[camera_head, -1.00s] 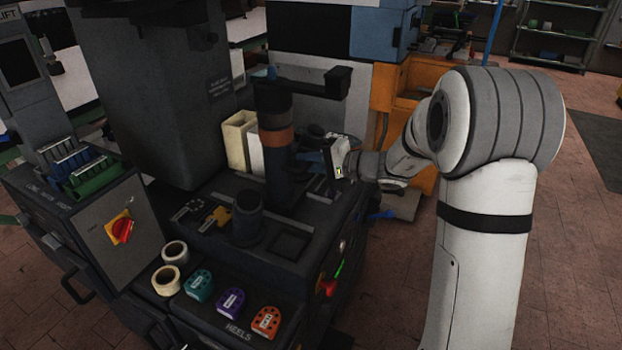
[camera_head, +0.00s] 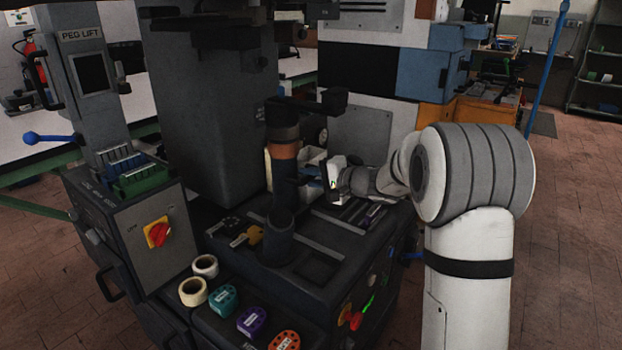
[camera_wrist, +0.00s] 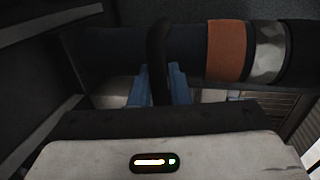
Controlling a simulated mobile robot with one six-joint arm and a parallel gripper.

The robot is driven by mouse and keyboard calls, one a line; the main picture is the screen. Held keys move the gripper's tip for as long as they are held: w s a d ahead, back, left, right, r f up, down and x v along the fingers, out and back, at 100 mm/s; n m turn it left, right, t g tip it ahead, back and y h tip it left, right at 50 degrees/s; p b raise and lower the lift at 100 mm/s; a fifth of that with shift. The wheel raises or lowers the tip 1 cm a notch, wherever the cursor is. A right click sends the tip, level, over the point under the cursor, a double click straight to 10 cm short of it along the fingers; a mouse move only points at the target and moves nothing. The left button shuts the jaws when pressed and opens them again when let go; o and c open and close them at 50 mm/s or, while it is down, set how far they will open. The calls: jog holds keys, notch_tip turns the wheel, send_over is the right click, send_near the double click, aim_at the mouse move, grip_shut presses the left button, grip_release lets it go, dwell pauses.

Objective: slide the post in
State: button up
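The post (camera_head: 285,172) is a dark upright cylinder with a copper-orange band, standing above the machine bed. A dark bar with a block end (camera_head: 334,101) shows at its top. The dark round socket (camera_head: 279,243) stands directly below it in the head view; whether the post's lower end is inside or behind it, I cannot tell. My gripper (camera_head: 326,178) is at the post's right side. In the wrist view, the blue fingers of my gripper (camera_wrist: 158,88) are closed around a dark side handle (camera_wrist: 158,50) of the post, whose orange band (camera_wrist: 227,50) shows to the right.
A grey column (camera_head: 212,100) stands behind on the left. Tape rolls (camera_head: 193,291) and coloured heel blocks (camera_head: 251,321) lie on the front shelf. A control box with a red switch (camera_head: 157,233) stands left.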

jog(key=o, duration=0.3)
jog(key=shift+o, duration=0.2)
jog(key=v, duration=0.7)
jog(key=shift+s+d+p, duration=0.2)
jog(key=shift+d+p, duration=0.15)
jog(key=shift+r, duration=0.1)
jog(key=s+a+r+n+g+h+p, duration=0.25)
jog(key=s+r+p, duration=0.2)
jog(key=s, duration=0.45)
jog(key=s+a+r+n+g+h+p, duration=0.1)
jog(key=s+r+n+g+p, duration=0.2)
jog(key=s+p, duration=0.4)
jog(key=s+d+r+n+h+p, duration=0.1)
jog(key=s+d+r+h+p, duration=0.2)
jog(key=s, duration=0.6)
jog(key=s+d+r+n+g+h+p, duration=0.1)
jog(key=s+d+r+h+p, duration=0.3)
jog(key=s, duration=0.5)
jog(key=d+h+p, duration=0.1)
jog(key=d+p, duration=0.1)
jog(key=p, duration=0.1)
jog(key=shift+s+h, duration=0.25)
jog(key=shift+h, duration=0.1)
